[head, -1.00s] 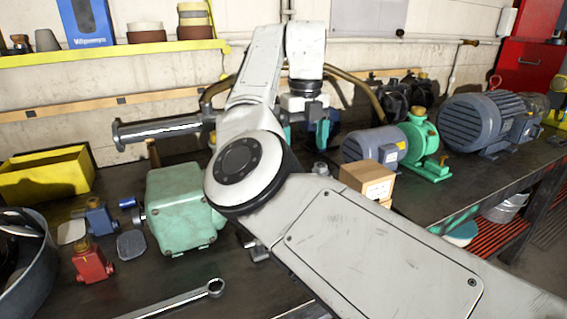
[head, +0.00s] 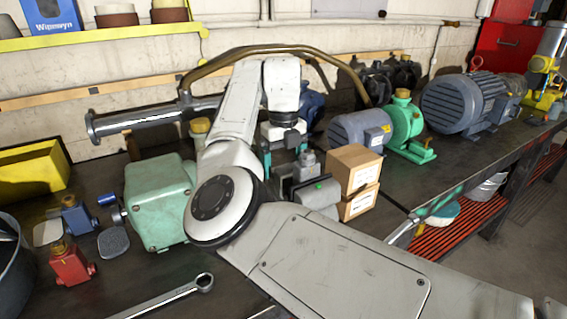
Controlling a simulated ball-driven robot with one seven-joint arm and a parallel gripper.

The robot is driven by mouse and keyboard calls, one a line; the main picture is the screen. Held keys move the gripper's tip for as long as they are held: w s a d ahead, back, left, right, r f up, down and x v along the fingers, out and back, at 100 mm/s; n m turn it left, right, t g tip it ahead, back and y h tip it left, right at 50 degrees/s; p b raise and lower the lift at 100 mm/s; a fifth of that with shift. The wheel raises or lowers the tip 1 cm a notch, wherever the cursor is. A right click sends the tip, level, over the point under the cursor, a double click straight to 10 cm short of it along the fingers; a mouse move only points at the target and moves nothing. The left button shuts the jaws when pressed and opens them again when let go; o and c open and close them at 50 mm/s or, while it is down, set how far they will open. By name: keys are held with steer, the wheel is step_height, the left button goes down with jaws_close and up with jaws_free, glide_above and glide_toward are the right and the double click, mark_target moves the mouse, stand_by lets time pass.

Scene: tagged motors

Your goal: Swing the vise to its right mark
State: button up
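A grey vise (head: 318,197) sits on the bench in the head view, between the green gearbox and the cardboard boxes. A small green spot shows on it, and its left and lower parts are hidden behind my arm. My gripper (head: 285,162) points down just behind and left of the vise's visible part. Its two teal fingers are apart, and I see nothing clearly clamped between them. The fingertips are partly hidden, so I cannot tell whether they touch the vise. I cannot make out the vise's right mark.
Two cardboard boxes (head: 354,170) stand stacked close to the vise's right. A green gearbox (head: 158,205) is to its left. A blue-grey motor (head: 357,130) and a green pump (head: 405,125) stand beyond the boxes. A curved brass pipe (head: 270,50) arches behind my gripper. A wrench (head: 165,299) lies in front.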

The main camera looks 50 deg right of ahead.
steer(key=shift+f, duration=0.2)
steer(key=c, duration=1.5)
